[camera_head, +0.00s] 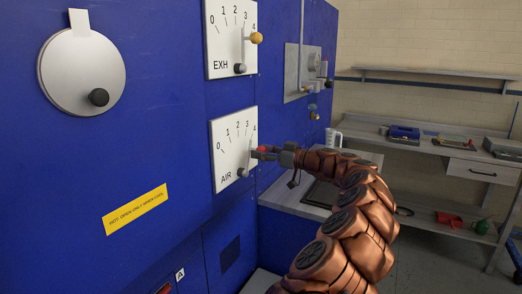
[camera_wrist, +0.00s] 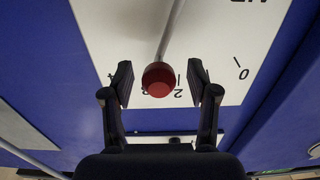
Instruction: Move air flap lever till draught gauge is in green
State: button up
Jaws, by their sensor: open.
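The air flap lever (camera_head: 250,150) is a thin metal rod on the white AIR plate (camera_head: 219,158), which has a 0 to 4 scale. Its red knob (camera_wrist: 158,80) faces me in the wrist view, near the upper-scale figures; the exact reading cannot be told. My gripper (camera_head: 264,153) is at the knob. In the wrist view my gripper (camera_wrist: 161,70) is open, one finger on each side of the knob, with visible gaps. I cannot identify the draught gauge or its green zone; a small round fitting (camera_head: 314,61) on the far grey panel is too small to read.
Above is the EXH plate (camera_head: 219,47) with its own lever and yellow knob (camera_head: 256,38). A round metal cover (camera_head: 75,72) and a yellow warning label (camera_head: 135,210) are on the blue wall at left. A bench with a jug (camera_head: 334,138) stands behind my arm.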

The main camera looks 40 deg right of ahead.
jog(key=shift+w+a, duration=0.1)
jog(key=shift+w, duration=0.3)
grip_shut()
dwell(0.4)
